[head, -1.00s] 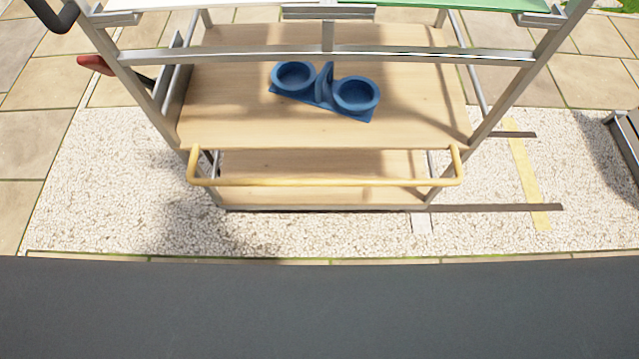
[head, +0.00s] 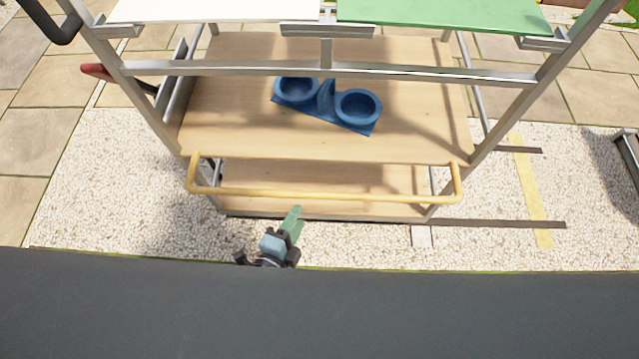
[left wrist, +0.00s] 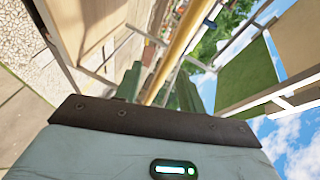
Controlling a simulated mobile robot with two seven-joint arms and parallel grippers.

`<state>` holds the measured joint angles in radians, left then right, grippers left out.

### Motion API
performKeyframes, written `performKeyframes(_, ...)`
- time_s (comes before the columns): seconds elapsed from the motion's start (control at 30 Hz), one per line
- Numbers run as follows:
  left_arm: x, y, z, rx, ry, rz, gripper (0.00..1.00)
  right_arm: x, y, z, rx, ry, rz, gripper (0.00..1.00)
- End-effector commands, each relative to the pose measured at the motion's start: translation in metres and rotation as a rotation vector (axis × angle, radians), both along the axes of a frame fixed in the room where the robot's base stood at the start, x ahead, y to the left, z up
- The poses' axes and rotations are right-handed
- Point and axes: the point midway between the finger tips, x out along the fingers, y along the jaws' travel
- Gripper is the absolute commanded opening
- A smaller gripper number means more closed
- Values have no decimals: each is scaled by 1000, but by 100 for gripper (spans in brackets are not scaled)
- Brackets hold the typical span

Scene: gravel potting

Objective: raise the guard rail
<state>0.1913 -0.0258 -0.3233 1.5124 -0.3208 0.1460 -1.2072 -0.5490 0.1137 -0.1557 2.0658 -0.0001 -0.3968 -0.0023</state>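The guard rail is a yellow bar (head: 325,196) with bent ends, along the near side of the rack in the head view. It sits in front of and slightly below the front edge of the wooden middle shelf (head: 230,120). My left gripper (head: 297,217), with green fingers, is on the near side of the rail, apart from it and left of its middle. The yellow rail (left wrist: 184,45) runs beyond the fingertips there. My right gripper is not in view.
A blue double-cup holder (head: 327,105) stands on the middle shelf. A metal crossbar (head: 420,75) and white and green top panels (head: 440,15) are above. A lower shelf (head: 320,178) lies behind the rail. Gravel (head: 130,200) surrounds the rack.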

Motion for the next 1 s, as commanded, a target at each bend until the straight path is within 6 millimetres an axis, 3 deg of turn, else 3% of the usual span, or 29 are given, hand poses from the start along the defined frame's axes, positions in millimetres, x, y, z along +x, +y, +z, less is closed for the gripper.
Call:
performKeyframes(0.1,15,-10,9,69,-75,-40,40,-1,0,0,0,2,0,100)
performKeyframes(0.47,28,-17,9,86,-93,-48,40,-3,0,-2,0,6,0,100)
performKeyframes(0.8,72,-35,-1,85,-92,-48,40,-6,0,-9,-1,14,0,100)
performKeyframes(1.0,86,-41,-4,85,-90,-47,40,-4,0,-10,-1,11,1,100)
